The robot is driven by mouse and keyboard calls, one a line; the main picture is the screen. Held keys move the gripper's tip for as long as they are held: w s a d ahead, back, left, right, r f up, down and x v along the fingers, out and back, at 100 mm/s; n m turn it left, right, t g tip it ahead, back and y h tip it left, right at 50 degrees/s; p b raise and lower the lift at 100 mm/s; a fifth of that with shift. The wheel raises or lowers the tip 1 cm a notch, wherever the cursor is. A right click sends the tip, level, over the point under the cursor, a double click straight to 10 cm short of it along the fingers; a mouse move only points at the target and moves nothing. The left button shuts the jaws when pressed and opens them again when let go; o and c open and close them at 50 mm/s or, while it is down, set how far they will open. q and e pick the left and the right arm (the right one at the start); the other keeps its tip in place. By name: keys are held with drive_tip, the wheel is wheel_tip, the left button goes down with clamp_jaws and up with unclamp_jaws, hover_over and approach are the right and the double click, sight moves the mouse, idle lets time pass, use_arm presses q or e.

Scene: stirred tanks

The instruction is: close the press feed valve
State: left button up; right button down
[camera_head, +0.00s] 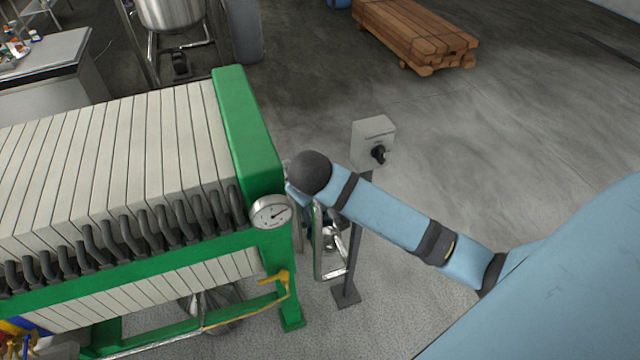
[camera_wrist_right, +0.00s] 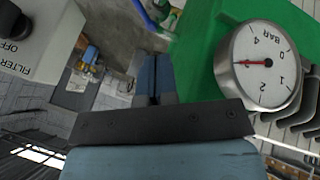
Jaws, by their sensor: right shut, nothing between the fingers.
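I cannot pick out the press feed valve with certainty. Steel pipework (camera_head: 330,245) stands just right of the green press frame (camera_head: 245,130) in the head view, partly hidden by my right arm. My right gripper (camera_wrist_right: 155,62) is shut and empty, between the gauge and the switch box. In the head view it is mostly hidden behind my wrist, beside the press end. My left gripper is not in view.
A round pressure gauge (camera_head: 271,213) sits on the press corner, close to my right wrist; it also shows in the wrist view (camera_wrist_right: 262,64). A grey switch box (camera_head: 372,140) on a post stands right of my wrist. A timber stack (camera_head: 415,35) lies farther back. Floor at right is clear.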

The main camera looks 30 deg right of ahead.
drive_tip(key=x, duration=0.6)
drive_tip(key=d+x, duration=0.1)
drive_tip(key=x, duration=0.4)
drive_tip(key=d+x, duration=0.1)
drive_tip(key=x, duration=0.5)
drive_tip(key=shift+w+d, duration=0.1)
drive_tip(key=shift+w, duration=0.05)
drive_tip(key=shift+w+d, duration=0.15)
drive_tip(key=shift+d, duration=0.35)
